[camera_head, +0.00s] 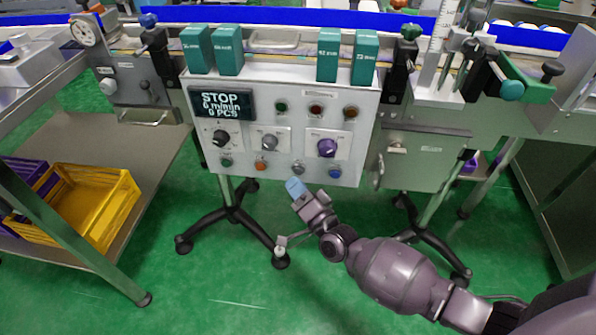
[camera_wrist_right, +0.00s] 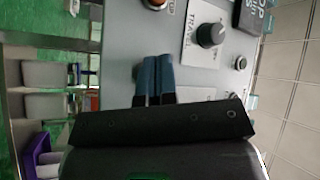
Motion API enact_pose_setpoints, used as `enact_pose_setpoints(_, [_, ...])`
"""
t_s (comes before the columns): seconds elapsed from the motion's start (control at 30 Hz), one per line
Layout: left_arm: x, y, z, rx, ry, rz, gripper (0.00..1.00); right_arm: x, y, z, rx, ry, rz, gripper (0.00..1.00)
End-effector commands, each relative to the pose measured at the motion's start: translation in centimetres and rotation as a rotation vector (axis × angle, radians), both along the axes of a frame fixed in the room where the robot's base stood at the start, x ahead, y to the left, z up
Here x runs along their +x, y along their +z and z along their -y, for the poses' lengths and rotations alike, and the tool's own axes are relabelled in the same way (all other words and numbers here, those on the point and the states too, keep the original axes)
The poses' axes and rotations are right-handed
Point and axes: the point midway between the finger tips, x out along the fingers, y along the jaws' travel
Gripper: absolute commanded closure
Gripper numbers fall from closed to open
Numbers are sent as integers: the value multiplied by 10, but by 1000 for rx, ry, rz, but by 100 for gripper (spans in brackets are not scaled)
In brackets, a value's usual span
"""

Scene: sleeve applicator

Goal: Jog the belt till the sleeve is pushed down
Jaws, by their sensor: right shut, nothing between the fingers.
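The grey control panel (camera_head: 285,140) hangs on the front of the belt line. Its display (camera_head: 221,104) reads STOP, 0 m/min, 0 PCS. The lower row has a green button (camera_head: 226,162), an orange button (camera_head: 261,166), a pale button (camera_head: 298,167) and a blue button (camera_head: 335,173). My right gripper (camera_head: 294,187) is shut and empty, its blue fingertips just below the panel's lower edge in the head view, under the pale button. In the right wrist view the shut fingertips (camera_wrist_right: 154,72) point at the panel face; contact cannot be told. My left gripper is out of view. I cannot make out the sleeve.
Black, grey and purple knobs (camera_head: 327,147) sit mid-panel, with lamps above. Green boxes (camera_head: 228,50) stand along its top edge. A clamp and scale column (camera_head: 440,45) rises at the right. A yellow crate (camera_head: 90,205) sits on a side shelf. Floor below the panel is partly open.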

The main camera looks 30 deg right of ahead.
Motion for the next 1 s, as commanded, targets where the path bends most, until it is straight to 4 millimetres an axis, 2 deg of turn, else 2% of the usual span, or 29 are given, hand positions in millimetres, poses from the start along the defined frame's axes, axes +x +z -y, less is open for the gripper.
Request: enact_pose_setpoints(1.0, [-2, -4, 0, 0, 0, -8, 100, 9, 0, 7, -1, 0, 0, 100])
